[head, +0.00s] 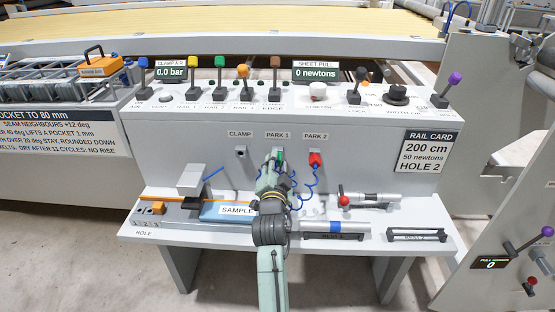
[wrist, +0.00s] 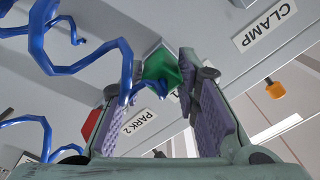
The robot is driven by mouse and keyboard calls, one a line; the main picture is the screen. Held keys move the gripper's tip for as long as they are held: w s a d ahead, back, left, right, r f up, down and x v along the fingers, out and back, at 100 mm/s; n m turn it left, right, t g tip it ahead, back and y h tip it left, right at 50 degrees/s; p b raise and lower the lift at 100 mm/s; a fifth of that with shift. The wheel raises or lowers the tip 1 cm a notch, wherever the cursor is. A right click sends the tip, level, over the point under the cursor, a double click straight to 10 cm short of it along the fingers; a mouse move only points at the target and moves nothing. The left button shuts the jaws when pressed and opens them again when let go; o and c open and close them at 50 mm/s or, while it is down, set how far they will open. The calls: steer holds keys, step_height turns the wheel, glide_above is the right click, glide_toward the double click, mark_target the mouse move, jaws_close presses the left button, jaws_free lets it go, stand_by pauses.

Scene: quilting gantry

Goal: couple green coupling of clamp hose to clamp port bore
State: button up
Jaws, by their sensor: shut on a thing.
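The green coupling (head: 279,154) is at the PARK 1 station on the grey console's front panel. In the wrist view the green coupling (wrist: 160,68) sits between the two finger pads. My gripper (head: 277,160) is shut on it; its fingers also show in the wrist view (wrist: 166,76). I cannot tell whether the coupling is still seated on the park fitting. The clamp port bore (head: 240,152) is under the CLAMP label, left of my gripper, and looks empty. The blue coiled clamp hose (wrist: 75,50) hangs beside my gripper, partly hidden in the head view.
A red coupling (head: 315,159) sits at PARK 2, just right of my gripper, with blue hose below. The shelf (head: 370,252) below holds a SAMPLE piece (head: 228,211), a grey block (head: 193,180) and metal cylinders. Lever knobs line the console top. The panel between PARK 1 and CLAMP is clear.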

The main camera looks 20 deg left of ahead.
steer(key=shift+a+r, duration=0.1)
jaws_close()
steer(key=shift+s, duration=0.15)
steer(key=shift+v, duration=1.75)
